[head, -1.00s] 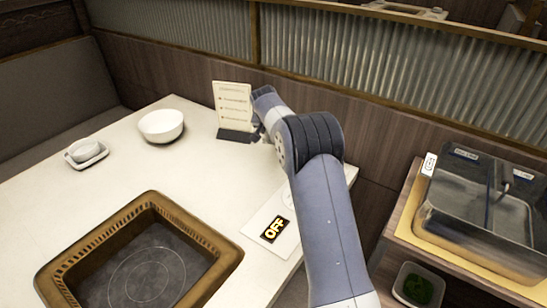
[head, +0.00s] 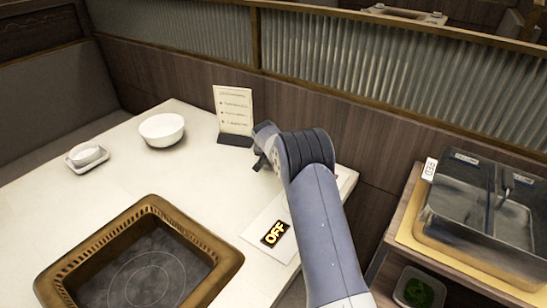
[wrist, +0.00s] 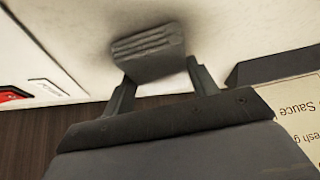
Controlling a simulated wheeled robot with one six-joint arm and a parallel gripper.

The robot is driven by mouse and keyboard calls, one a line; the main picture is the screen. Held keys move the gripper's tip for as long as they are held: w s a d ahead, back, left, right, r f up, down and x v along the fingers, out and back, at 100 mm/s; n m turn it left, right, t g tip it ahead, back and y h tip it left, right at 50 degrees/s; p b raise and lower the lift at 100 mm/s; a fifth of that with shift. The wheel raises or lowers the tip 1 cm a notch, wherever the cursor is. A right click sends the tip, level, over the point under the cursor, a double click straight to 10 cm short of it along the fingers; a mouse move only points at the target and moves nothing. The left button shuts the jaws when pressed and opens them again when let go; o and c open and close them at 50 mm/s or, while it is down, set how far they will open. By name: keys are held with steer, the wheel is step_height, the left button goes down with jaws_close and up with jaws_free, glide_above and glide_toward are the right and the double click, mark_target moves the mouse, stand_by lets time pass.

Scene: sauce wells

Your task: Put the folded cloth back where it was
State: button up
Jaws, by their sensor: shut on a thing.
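The folded cloth (wrist: 148,52) is grey, with stacked folds, and sits between the two fingers in the wrist view. My gripper (wrist: 160,82) is shut on it. The white table top (wrist: 235,25) lies behind the cloth; I cannot tell whether the cloth touches it. In the head view my gripper (head: 262,162) is over the back right part of the table, just in front of the menu stand. The cloth cannot be made out there.
The menu stand (head: 234,110) is close to my gripper. A white bowl (head: 161,130) and a small cup on a saucer (head: 87,154) stand left. Sauce wells (head: 485,205) are right.

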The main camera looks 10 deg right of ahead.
steer(key=o, duration=1)
steer(key=shift+f, duration=0.1)
steer(key=shift+c, duration=0.2)
steer(key=shift+s+a+r, duration=0.1)
steer(key=shift+r, duration=0.35)
steer(key=v, duration=1.1)
steer(key=shift+r, duration=0.15)
